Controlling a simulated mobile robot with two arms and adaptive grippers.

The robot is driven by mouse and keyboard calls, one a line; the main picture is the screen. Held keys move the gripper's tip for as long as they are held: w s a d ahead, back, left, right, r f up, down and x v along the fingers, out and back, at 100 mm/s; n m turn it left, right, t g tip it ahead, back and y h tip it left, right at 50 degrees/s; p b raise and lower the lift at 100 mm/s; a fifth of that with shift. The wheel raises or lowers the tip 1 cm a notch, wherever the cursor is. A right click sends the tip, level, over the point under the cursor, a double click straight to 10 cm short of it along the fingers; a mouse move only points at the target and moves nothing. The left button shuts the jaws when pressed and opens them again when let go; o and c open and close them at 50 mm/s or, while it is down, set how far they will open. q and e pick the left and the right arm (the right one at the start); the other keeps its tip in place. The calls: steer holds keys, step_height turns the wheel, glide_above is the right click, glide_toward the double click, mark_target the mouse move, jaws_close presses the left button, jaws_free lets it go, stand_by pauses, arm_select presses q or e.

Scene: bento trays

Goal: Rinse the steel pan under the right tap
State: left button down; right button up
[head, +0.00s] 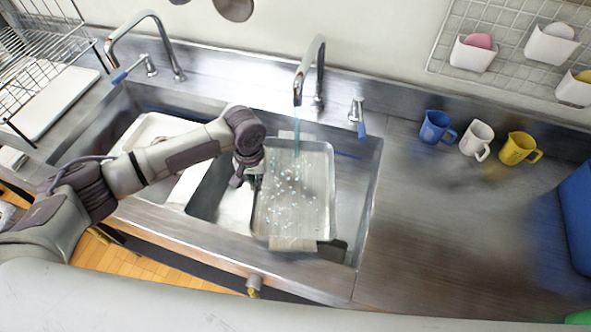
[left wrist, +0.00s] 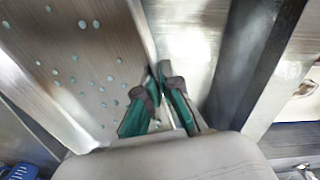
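The steel pan (head: 318,190) lies in the right-hand sink basin under the right tap (head: 309,72), with several pale drops on its bottom. A thin bluish stream (head: 297,130) falls from the tap onto the pan's far end. My left gripper (head: 247,172) is at the pan's left rim. In the left wrist view its green fingertips (left wrist: 164,82) are closed together around the rim, and the drop-covered pan (left wrist: 85,60) fills the left side. The right tap's blue-tipped handle (head: 359,117) stands right of the spout. My right gripper is not in view.
A left tap (head: 145,42) stands behind the left basin, which holds pale trays (head: 150,130) partly hidden by my arm. Blue (head: 435,127), white (head: 476,139) and yellow (head: 519,148) mugs stand at the back right. The right counter's front (head: 430,240) is clear.

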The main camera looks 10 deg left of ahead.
arm_select(q)
steer(key=shift+s+r+p, duration=0.2)
steer(key=shift+s+p, duration=1.3)
steer(key=shift+s, duration=0.1)
steer(key=shift+s+f, duration=0.15)
steer(key=shift+s, duration=0.1)
steer(key=s+r+p, duration=0.4)
steer(key=s+p, duration=0.1)
steer(key=shift+p, duration=0.3)
steer(key=shift+d, duration=0.1)
stand_by(0.8)
